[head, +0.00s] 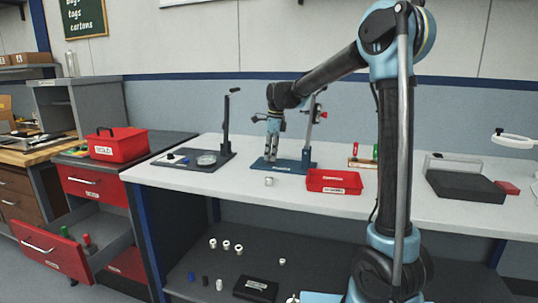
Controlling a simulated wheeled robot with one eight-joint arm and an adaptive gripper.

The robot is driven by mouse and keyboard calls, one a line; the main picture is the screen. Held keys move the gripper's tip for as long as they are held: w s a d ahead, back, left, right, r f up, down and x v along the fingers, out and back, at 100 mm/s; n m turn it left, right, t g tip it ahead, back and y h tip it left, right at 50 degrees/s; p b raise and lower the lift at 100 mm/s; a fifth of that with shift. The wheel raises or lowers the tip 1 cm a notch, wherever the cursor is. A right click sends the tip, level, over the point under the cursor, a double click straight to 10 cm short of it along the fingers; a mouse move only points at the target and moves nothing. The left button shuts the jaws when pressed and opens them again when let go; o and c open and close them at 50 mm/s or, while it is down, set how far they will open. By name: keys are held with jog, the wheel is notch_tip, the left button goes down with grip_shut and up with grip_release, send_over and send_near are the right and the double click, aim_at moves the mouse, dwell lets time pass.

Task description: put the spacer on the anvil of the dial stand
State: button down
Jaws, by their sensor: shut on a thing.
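The dial stand has a blue base (290,168) on the white bench, with an upright column and a dial (320,115) at its right. My gripper (271,157) points down over the left part of this base, in front of the column. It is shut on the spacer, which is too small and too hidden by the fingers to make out. The anvil is also hidden or too small to tell. I cannot tell whether the spacer touches the stand.
A small metal part (269,181) stands on the bench before the stand. A red bin (334,181) is to its right. A dark plate (195,160) with a black upright is to the left. Several small parts lie on the lower shelf (205,262). A red drawer (50,252) hangs open.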

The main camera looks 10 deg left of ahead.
jog(key=shift+f, duration=0.45)
jog(key=c, duration=1.3)
grip_release()
jog(key=shift+r, duration=0.1)
